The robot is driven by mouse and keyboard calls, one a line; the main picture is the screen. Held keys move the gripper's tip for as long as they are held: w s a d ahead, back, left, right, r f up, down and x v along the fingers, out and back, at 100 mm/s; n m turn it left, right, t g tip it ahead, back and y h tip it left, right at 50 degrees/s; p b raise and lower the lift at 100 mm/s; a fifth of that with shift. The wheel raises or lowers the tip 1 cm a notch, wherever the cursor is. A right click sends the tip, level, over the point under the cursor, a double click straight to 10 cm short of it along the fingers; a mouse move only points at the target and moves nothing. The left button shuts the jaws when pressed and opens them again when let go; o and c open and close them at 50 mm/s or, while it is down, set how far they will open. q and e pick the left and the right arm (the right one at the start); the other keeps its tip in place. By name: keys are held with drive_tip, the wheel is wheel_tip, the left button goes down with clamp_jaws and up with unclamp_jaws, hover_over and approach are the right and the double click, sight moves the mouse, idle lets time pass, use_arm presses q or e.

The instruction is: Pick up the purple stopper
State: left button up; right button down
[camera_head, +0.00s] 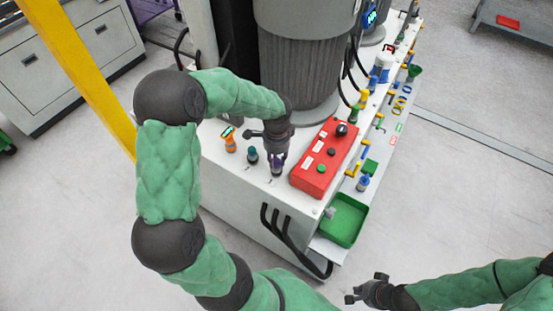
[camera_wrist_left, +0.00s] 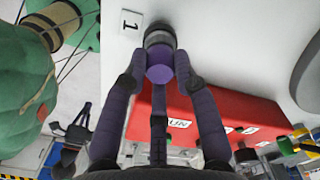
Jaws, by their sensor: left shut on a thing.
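The purple stopper (camera_wrist_left: 160,73) sits at a grey round fitting on the white cabinet top, beside a label "1", in the left wrist view. My left gripper (camera_wrist_left: 164,85) is shut on it, its fingers around the stopper's sides. In the head view, my left gripper (camera_head: 276,158) points down at the stopper (camera_head: 277,171), which is partly hidden by the fingers. My right gripper (camera_head: 368,287) is at the lower right of the head view, away from the cabinet, with its fingers apart and nothing seen between them.
A red control box (camera_head: 312,175) stands close to the right of the stopper. A teal-topped fitting (camera_head: 252,156) and an orange one (camera_head: 230,143) stand to its left. A green tray (camera_head: 344,220) is at the cabinet's front right. A large grey cylinder (camera_head: 300,70) rises behind.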

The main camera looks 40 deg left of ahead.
sight(276, 160)
use_arm(q)
wheel_tip(276, 160, up, 3)
drive_tip(key=shift+r+p, duration=0.1)
drive_tip(key=shift+p, duration=0.45)
drive_tip(key=s+d+r+p, duration=0.1)
drive_tip(key=s+d+r, duration=0.1)
drive_tip(key=d+r, duration=0.2)
drive_tip(key=s+d+r+p, duration=0.2)
drive_tip(key=d+r, duration=0.3)
drive_tip(key=d, duration=0.3)
drive_tip(key=shift+s+d+r+p, duration=0.15)
drive_tip(key=shift+s+d+p, duration=0.2)
drive_tip(key=shift+s, duration=0.5)
